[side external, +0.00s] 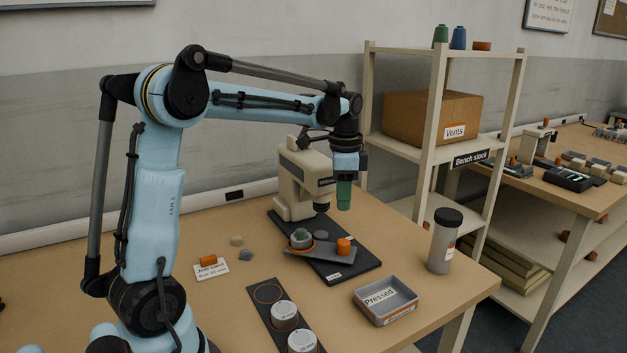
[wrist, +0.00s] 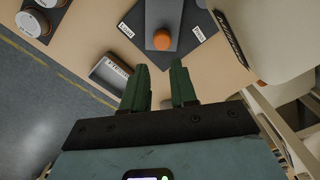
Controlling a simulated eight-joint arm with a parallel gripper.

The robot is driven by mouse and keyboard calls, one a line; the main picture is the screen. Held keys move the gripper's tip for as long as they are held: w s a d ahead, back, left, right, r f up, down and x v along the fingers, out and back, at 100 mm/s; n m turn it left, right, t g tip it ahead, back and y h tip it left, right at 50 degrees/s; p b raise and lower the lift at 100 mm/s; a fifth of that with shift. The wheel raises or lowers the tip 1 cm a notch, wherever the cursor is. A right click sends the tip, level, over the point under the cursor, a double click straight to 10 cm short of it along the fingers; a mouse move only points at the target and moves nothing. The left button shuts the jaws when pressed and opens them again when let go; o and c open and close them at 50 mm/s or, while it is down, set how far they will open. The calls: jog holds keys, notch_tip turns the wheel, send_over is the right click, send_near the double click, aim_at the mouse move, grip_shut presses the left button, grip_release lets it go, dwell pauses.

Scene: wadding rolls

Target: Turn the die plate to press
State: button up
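The die plate (side external: 325,254) is a grey bar lying across the press's dark base. An orange knob (side external: 343,246) stands at its right end, and a round die with a grey-green piece (side external: 301,239) is at its left end. In the wrist view the knob (wrist: 162,40) sits between a "Load" label (wrist: 125,30) and a "Press" label (wrist: 199,33). My gripper (side external: 344,207) hangs pointing down, above the knob in the side view and apart from it. Its green fingers (wrist: 160,70) are spread and empty. The cream press (side external: 302,180) stands behind the plate.
A grey "Pressed" tray (side external: 402,306) is at the front right, with a clear dark-capped canister (side external: 444,240) beyond it. A dark strip with round lidded pots (side external: 284,316) is in front. A shelf rises behind right.

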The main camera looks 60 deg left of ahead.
jog(key=s+n, duration=0.2)
jog(key=s+d+n, duration=0.1)
jog(key=n, duration=0.1)
jog(key=s+n+t+y, duration=0.1)
jog(key=s, duration=0.1)
jog(key=shift+s+d+n, duration=0.3)
jog(key=shift+d+n, duration=0.1)
grip_shut()
jog(key=s+d+f+n+t+y, duration=0.2)
jog(key=s+f+n, duration=0.2)
jog(key=s+n, duration=0.5)
jog(key=shift+w+x, duration=0.2)
jog(key=shift+x, duration=4.95)
jog(key=shift+w+a+r, duration=0.1)
jog(key=shift+w+a, duration=1.2)
jog(key=shift+w, duration=0.05)
